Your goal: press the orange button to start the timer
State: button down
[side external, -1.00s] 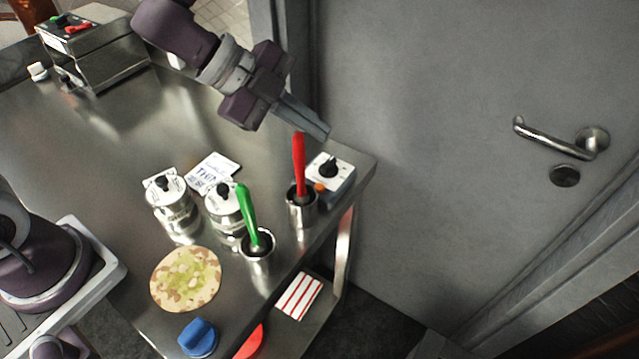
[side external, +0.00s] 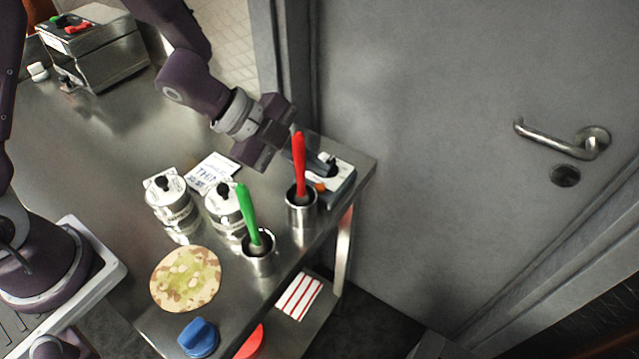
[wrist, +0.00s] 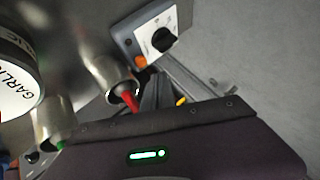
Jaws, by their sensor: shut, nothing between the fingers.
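The timer is a grey box with a white face (side external: 340,172) and a black knob (wrist: 163,39), at the table's right corner. Its orange button (side external: 320,187) shows beside the red handle; it also shows in the wrist view (wrist: 141,62). My gripper (side external: 326,164) is shut and empty, its fingers reaching over the timer behind the red handle. In the wrist view the fingertips (wrist: 150,76) are just below the orange button in the picture. I cannot tell whether they touch the timer.
A red-handled tool (side external: 299,165) stands in a metal cup close beside my fingers. A green-handled tool (side external: 249,215) stands in another cup. Two labelled tins (side external: 170,205), (side external: 224,207) and a flatbread (side external: 186,279) are to the left. A grey door (side external: 450,100) is behind.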

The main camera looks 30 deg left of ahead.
jog(key=shift+f, duration=0.6)
jog(key=shift+f, duration=0.15)
dwell(1.5)
jog(key=shift+f, duration=0.3)
jog(key=shift+f, duration=0.4)
dwell(0.6)
jog(key=shift+r, duration=0.85)
notch_tip(320, 180, up, 5)
dwell(0.5)
